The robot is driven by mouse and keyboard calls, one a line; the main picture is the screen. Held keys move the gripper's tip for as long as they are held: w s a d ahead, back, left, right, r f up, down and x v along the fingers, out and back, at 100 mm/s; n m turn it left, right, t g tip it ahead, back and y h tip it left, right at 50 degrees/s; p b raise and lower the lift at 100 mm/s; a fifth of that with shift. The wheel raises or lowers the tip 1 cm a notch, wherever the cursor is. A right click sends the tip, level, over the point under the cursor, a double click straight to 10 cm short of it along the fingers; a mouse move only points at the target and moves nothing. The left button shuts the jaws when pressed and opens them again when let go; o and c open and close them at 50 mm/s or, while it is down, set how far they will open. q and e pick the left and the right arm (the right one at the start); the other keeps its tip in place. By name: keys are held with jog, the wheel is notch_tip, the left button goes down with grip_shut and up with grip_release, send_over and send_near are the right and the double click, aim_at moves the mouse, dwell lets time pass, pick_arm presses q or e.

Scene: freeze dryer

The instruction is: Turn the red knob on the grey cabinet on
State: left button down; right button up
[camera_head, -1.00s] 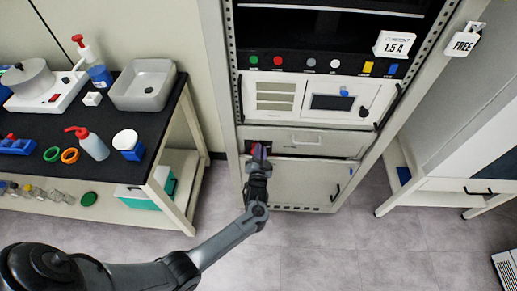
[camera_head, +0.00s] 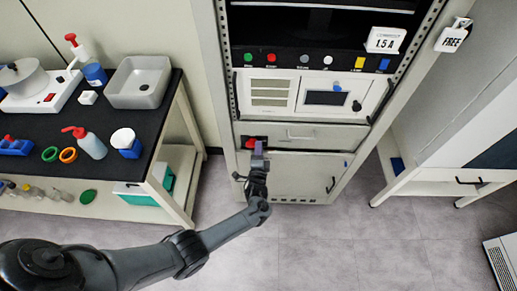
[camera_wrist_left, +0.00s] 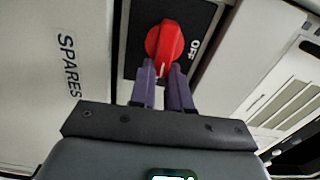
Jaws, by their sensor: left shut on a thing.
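The red knob (camera_wrist_left: 165,42) is on a black plate (camera_wrist_left: 140,67) marked "OFF", on the front of the grey cabinet (camera_head: 297,175). In the head view the knob (camera_head: 250,142) shows small, partly covered by my gripper. My left gripper (camera_wrist_left: 164,68) is shut on the knob, its two purple fingers on the knob's near end. A white mark on the knob shows between the fingertips. In the head view my left gripper (camera_head: 259,150) reaches the cabinet from below. My right gripper is in neither view.
A closed drawer (camera_head: 318,136) is right of the knob; a panel marked "SPARES" (camera_wrist_left: 67,65) adjoins the plate. A row of coloured buttons (camera_head: 271,57) is higher up. A bench with a sink (camera_head: 140,83) and bottles stands left. The floor before the cabinet is clear.

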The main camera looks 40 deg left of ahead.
pick_arm(q)
jog(key=shift+s+a+f+m, duration=0.15)
jog(key=shift+f+m, duration=0.3)
jog(key=shift+m, duration=0.05)
jog(key=c, duration=1.5)
grip_release()
jog(key=o, duration=0.4)
jog(key=shift+r, duration=0.25)
jog(key=shift+p+v, duration=1.6)
jog(key=shift+v, duration=3.5)
